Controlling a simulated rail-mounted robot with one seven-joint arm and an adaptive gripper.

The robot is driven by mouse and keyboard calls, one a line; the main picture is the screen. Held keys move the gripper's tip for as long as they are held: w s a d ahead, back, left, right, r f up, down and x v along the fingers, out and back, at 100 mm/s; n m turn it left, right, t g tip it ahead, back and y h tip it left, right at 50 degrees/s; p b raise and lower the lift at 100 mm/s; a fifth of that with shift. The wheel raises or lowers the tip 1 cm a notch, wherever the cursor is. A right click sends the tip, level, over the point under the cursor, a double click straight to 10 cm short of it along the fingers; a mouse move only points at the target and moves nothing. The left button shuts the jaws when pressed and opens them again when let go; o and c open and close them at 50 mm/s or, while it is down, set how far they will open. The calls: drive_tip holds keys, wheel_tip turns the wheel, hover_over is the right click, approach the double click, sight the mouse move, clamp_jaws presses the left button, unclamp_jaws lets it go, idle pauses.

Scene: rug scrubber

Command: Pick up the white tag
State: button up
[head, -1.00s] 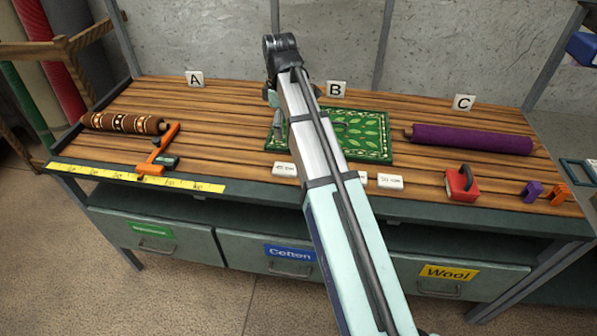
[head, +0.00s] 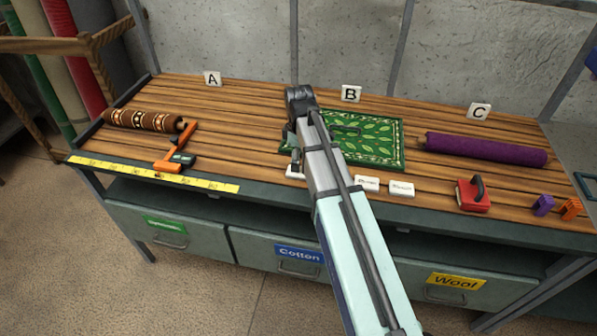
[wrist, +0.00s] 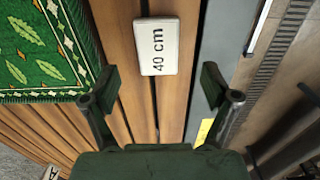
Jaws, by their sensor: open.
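A white tag (wrist: 157,46) reading "40 cm" lies flat on the wooden bench top in the wrist view. In the head view this tag (head: 294,173) is partly hidden by my arm and gripper. My gripper (wrist: 160,82) is open and empty above the bench, its two fingers spread wider than the tag. The tag lies between the fingers' lines but a little beyond the tips in the wrist view. In the head view my gripper (head: 295,158) is just above the tag. Two similar white tags (head: 368,183) (head: 402,188) lie to the right, their text hard to read.
A green leaf-pattern rug (head: 385,145) lies behind the tags. A red block with a dark handle (head: 473,195) and a rolled purple rug (head: 485,150) are right. An orange tool (head: 170,165), a yellow ruler (head: 150,174) and a rolled brown rug (head: 143,120) are left.

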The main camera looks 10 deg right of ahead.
sight(300, 176)
drive_tip(key=shift+w+d+f+p, duration=0.15)
drive_tip(key=shift+f+p, duration=0.9)
drive_tip(key=shift+f, duration=1.55)
drive_tip(key=c, duration=1)
